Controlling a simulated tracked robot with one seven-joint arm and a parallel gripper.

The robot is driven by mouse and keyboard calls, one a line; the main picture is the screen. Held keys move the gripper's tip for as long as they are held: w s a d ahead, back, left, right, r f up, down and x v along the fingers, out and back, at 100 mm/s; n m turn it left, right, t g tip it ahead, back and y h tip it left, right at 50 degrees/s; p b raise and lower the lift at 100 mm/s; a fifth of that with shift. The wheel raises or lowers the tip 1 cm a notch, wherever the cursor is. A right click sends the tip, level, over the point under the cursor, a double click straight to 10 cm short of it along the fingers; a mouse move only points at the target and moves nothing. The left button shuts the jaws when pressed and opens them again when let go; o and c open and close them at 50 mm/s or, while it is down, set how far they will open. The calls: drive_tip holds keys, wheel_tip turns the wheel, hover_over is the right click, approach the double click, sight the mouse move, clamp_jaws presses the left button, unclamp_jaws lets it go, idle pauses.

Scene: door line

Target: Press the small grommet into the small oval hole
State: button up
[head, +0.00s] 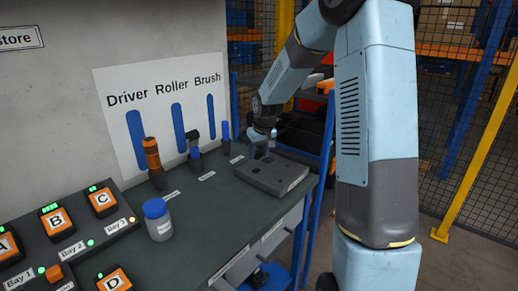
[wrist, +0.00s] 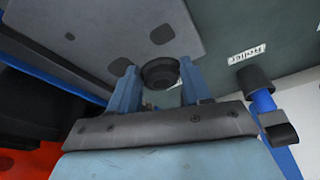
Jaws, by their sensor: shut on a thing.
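My gripper (head: 262,150) is over the far-left part of the grey plate (head: 285,180) on the bench. In the wrist view the two blue fingers of my gripper (wrist: 160,85) are shut on a black round grommet (wrist: 159,72). The plate (wrist: 95,20) lies beyond it with several dark holes of different sizes. The smallest hole (wrist: 69,36) is at upper left. A larger rounded hole (wrist: 162,35) is just above the grommet, and another hole (wrist: 119,66) is left of it, near the finger. I cannot tell the grommet's height above the plate.
An orange-handled tool (head: 152,160) and blue-handled tools stand left of the plate, near the wall; one blue handle (wrist: 263,105) is close to my right finger. A blue-lidded jar (head: 157,218) stands nearer. The bench front between is clear.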

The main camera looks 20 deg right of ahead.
sight(256, 171)
drive_tip(key=shift+a+f, duration=0.15)
drive_tip(key=shift+f, duration=0.65)
drive_tip(key=shift+a+f, duration=0.15)
drive_tip(key=shift+f, duration=1.25)
drive_tip(key=shift+s, duration=0.25)
drive_tip(key=shift+f, duration=0.6)
idle(1.3)
